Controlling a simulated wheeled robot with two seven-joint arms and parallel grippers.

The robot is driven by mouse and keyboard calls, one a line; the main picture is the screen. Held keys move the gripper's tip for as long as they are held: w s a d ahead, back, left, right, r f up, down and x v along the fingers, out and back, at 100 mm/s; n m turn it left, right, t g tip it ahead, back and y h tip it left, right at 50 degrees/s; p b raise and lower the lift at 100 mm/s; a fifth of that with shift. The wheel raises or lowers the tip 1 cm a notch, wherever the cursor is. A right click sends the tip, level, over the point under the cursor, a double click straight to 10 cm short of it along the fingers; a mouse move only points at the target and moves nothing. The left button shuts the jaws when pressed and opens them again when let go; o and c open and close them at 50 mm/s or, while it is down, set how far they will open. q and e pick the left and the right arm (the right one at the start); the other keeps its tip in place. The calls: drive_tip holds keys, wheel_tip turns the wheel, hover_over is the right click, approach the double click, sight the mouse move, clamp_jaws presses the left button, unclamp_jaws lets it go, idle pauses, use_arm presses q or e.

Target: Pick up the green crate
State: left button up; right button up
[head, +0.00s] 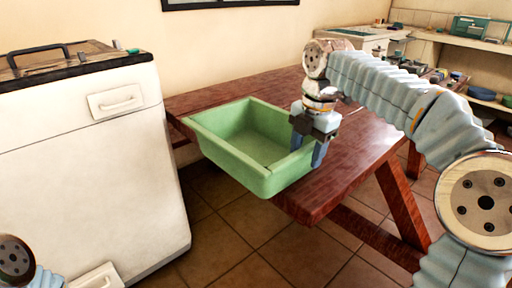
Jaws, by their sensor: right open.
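The green crate (228,163) is an empty, open-topped tub on the left end of the red-brown wooden table (350,170). Its near left part overhangs the table edge. My right gripper (308,155) points down at the crate's right wall, fingers apart. One finger appears inside the rim and the other outside; I cannot tell whether either touches the wall. Only part of my left arm shows at the lower left corner; its gripper is out of view.
A white cabinet (90,170) with a black handle on top stands close left of the table. Shelves (465,95) with bowls and other items line the back right. The table top behind and right of the crate is clear. Tiled floor shows below.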

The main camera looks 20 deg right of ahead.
drive_tip(key=shift+f, duration=0.3)
clamp_jaws()
idle(0.3)
